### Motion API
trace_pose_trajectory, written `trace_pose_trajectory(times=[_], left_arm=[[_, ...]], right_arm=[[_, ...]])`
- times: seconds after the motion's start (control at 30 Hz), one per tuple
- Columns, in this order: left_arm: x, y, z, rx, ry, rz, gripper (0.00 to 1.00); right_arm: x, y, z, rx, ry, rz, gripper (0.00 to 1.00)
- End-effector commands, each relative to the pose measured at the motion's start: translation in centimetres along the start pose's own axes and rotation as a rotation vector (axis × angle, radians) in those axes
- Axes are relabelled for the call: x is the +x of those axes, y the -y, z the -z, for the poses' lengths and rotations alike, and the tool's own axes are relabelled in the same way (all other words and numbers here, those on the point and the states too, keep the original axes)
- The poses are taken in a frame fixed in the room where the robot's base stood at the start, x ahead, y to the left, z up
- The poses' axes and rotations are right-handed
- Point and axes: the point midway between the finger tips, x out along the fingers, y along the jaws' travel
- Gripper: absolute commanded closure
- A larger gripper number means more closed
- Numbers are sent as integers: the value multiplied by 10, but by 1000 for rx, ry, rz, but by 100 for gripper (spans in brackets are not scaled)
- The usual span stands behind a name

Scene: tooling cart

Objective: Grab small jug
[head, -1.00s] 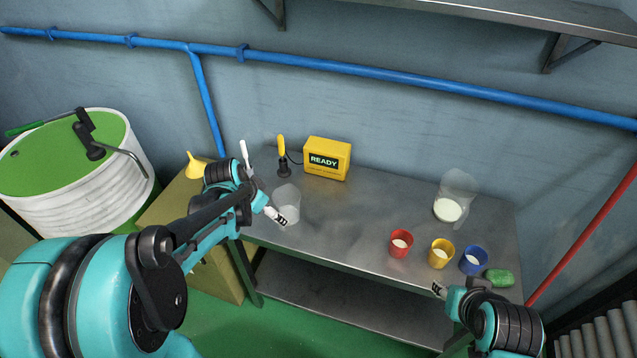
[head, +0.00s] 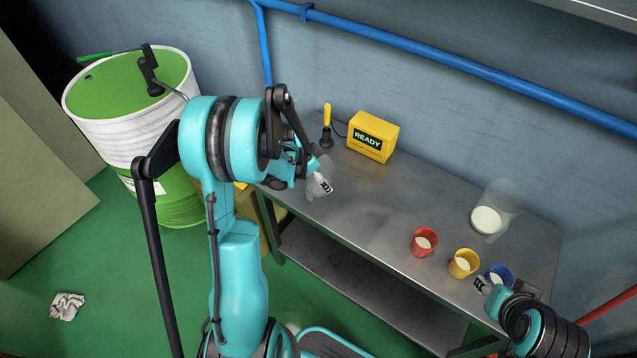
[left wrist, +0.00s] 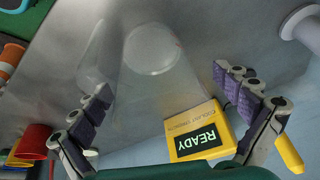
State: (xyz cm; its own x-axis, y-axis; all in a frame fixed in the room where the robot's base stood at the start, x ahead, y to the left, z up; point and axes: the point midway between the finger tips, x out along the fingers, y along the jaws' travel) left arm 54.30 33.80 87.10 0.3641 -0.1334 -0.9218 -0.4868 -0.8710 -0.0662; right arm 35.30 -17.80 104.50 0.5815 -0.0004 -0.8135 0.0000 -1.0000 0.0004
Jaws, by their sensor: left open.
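A small clear, empty-looking jug (head: 316,188) stands on the left part of the metal bench. My left gripper (head: 322,183) is at it in the head view. In the left wrist view the clear jug (left wrist: 150,85) lies between the two spread fingers of the open left gripper (left wrist: 165,108), with visible space to the fingers; I cannot tell whether either touches. A larger clear jug with white contents (head: 488,218) stands at the right back of the bench. My right gripper (head: 482,286) is by the blue cup (head: 502,273) at the front; its jaws are too small to judge.
A yellow READY box (head: 372,137) stands behind the small jug, with a yellow-handled tool (head: 327,120) beside it. A red cup (head: 424,242) and a yellow cup (head: 463,263) stand along the front right. The bench middle (head: 380,205) is clear.

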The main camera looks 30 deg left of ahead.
Motion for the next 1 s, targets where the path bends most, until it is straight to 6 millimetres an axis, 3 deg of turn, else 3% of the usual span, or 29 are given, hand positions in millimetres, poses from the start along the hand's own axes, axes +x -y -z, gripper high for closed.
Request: trace_pose_trajectory(times=[0.23,0.47,1.0], left_arm=[[3,0,0,0,0,0,3],[3,0,0,0,0,0,62],[0,0,2,0,0,1,62]], right_arm=[[0,0,0,0,0,0,60],[0,0,0,0,0,0,60],[-1,0,1,0,0,0,60]])
